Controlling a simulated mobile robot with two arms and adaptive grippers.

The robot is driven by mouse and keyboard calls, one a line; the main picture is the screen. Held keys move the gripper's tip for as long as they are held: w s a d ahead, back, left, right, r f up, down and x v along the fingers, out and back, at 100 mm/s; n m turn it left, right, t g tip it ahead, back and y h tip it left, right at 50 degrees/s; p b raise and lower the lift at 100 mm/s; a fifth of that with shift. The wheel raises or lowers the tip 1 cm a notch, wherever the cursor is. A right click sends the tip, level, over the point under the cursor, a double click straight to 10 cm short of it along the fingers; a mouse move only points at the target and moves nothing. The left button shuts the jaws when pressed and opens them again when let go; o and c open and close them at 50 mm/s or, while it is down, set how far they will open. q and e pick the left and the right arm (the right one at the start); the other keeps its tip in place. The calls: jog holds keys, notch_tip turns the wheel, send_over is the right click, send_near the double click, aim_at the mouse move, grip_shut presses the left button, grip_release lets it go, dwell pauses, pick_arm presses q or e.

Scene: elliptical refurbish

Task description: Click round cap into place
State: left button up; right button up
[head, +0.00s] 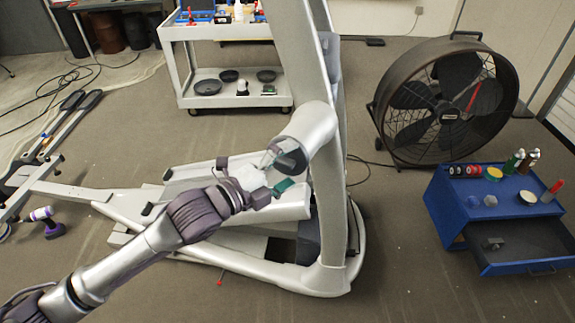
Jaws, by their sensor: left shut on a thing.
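The grey elliptical machine (331,225) stands in the middle, with a thick light-grey round housing (318,126) projecting toward the left. A round grey cap (291,152) shows at the open left end of this housing. My left gripper (279,172) is at that end, with one teal finger just below it, and is shut on the cap. The fingers and housing rim hide part of the cap, and I cannot tell if it is seated flush or stands slightly off. My right gripper is out of view.
A blue tool cabinet (449,205) with an open drawer (520,246) stands at right, bottles and small parts on top. A large black fan (447,100) is behind it. A grey cart (180,33) stands at back.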

pick_arm(q)
jog(key=shift+w+d, duration=0.1)
jog(key=shift+w, duration=0.15)
dwell(0.4)
jog(key=o, duration=0.6)
jog(key=shift+o, duration=0.5)
jog(key=shift+w+d, duration=0.1)
jog(key=f+v, duration=0.1)
jog(key=v, duration=1.1)
jog(key=shift+r, duration=0.45)
